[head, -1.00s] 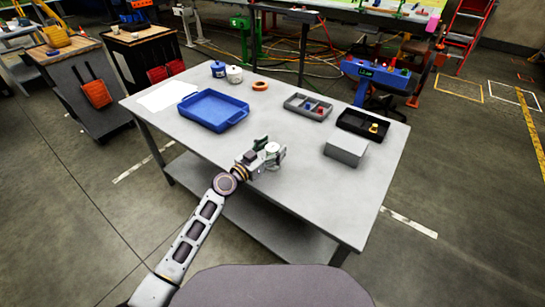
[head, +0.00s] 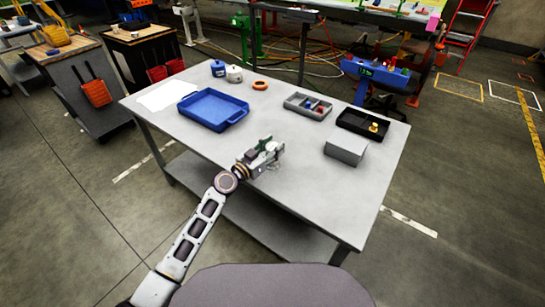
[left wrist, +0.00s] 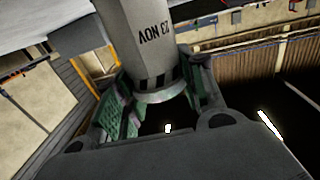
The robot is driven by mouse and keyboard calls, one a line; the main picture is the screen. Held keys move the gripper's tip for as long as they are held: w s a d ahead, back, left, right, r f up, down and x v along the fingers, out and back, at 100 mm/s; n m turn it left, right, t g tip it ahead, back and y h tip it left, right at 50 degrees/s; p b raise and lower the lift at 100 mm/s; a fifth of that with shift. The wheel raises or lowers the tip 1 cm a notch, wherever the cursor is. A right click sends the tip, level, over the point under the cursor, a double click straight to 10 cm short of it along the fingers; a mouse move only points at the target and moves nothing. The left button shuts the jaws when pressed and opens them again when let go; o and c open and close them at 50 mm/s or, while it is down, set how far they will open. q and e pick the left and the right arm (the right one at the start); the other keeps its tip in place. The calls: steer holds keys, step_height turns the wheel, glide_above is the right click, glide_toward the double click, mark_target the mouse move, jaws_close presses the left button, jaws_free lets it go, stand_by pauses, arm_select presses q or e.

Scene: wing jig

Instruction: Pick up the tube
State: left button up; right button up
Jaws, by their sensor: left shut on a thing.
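I cannot tell there whether the tube is clear of the table top. My right gripper is not in view.
On the table (head: 230,150) are a blue tray (head: 213,125), a grey divided bin (head: 290,108), a black tray (head: 350,124), a grey box (head: 345,150), an orange ring (head: 260,85) and two small pots at the back. The middle of the table is clear.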

arm_select(q)
steer(key=shift+r+p, duration=0.4)
steer(key=shift+r, duration=0.55)
step_height(320, 180, up, 6)
steer(key=shift+r+p, duration=0.2)
steer(key=shift+p, duration=0.85)
steer(key=shift+r, duration=0.85)
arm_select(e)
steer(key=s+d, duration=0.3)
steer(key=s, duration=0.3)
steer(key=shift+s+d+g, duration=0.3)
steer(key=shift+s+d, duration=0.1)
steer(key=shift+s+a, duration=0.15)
